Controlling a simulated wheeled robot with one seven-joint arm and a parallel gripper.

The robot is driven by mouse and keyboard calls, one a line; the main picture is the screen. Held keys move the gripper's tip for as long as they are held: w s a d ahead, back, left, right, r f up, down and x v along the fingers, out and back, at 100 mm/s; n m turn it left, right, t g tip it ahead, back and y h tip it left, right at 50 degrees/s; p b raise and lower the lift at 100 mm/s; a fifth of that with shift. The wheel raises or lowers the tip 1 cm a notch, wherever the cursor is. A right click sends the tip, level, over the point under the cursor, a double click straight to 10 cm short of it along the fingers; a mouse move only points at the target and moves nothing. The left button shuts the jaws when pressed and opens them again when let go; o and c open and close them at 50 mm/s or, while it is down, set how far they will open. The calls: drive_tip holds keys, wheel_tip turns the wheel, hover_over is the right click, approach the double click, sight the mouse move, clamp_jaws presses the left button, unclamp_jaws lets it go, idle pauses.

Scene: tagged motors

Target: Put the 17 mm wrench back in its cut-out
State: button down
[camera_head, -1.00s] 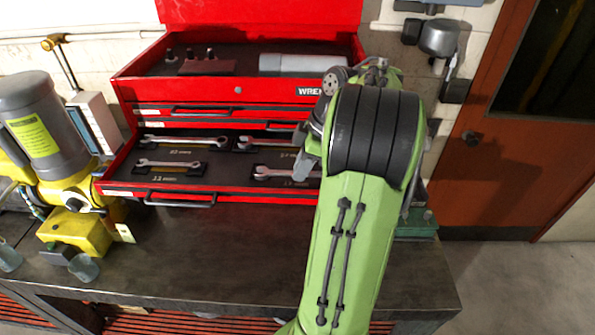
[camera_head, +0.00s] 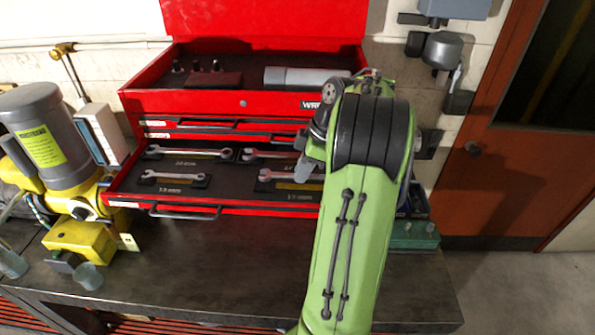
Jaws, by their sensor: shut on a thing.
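The 17 mm wrench (camera_head: 276,176) is silver and lies level at the front right of the open drawer (camera_head: 235,190), over or in a dark cut-out whose label looks like "17 mm". I cannot tell whether it is fully seated. My gripper (camera_head: 304,172) reaches down over its right part and is shut on it. The gripper and my green arm hide the wrench's right end and the drawer's right side.
Other wrenches lie in the drawer: one at back left (camera_head: 188,152), one at front left (camera_head: 172,176), and one at back right (camera_head: 258,155), partly hidden. The red toolbox (camera_head: 200,102) stands behind. A yellow and grey motor machine (camera_head: 50,150) stands left. The front workbench (camera_head: 220,265) is clear.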

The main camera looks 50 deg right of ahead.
drive_tip(key=shift+w+f, duration=0.15)
drive_tip(key=shift+s+a+f+b, duration=0.2)
drive_tip(key=shift+s+f+b, duration=0.25)
drive_tip(key=shift+b, duration=0.4)
drive_tip(key=c, duration=1)
unclamp_jaws()
drive_tip(key=shift+r, duration=0.15)
drive_tip(key=p+v, duration=0.4)
drive_tip(key=v, duration=0.3)
drive_tip(key=p+v, duration=0.4)
drive_tip(key=v, duration=0.4)
drive_tip(key=shift+s+a+r, duration=0.1)
drive_tip(key=shift+s+r, duration=0.05)
drive_tip(key=shift+s, duration=0.15)
